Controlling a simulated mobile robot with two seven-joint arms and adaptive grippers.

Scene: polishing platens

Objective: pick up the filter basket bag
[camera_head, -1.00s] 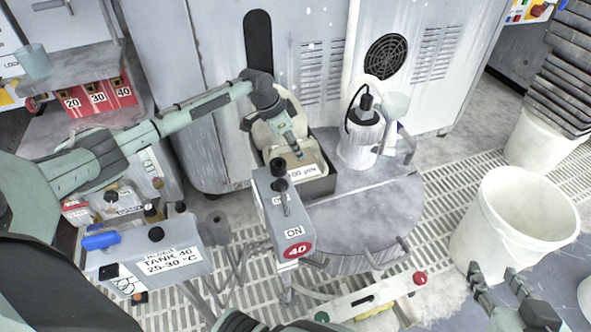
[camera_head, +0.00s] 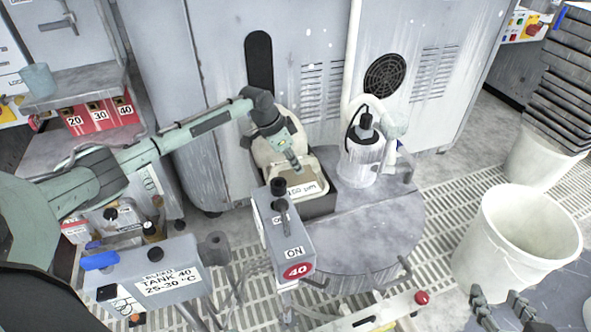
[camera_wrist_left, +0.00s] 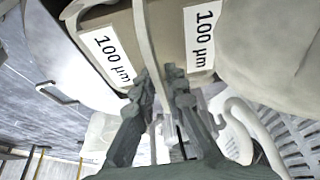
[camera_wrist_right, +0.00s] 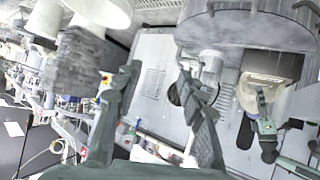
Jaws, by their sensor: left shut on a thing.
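The filter basket bag (camera_head: 303,190) is pale, with a "100 µm" label, and shows at the dark box (camera_head: 320,207) in the middle of the head view. My left gripper (camera_head: 295,165) is at its upper part from above. In the left wrist view, the left gripper (camera_wrist_left: 164,80) has its fingers on either side of a pale strip of the bag (camera_wrist_left: 162,25), and labels show on both sides. Whether the bag is clear of the box I cannot tell. My right gripper (camera_head: 497,298) is open and empty at lower right; its spread fingers also show in the right wrist view (camera_wrist_right: 160,80).
A grey control box (camera_head: 285,228) marked "ON" and "40" stands close in front of the bag. A clear canister (camera_head: 362,160) stands to its right. A white bucket (camera_head: 510,240) stands at right.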

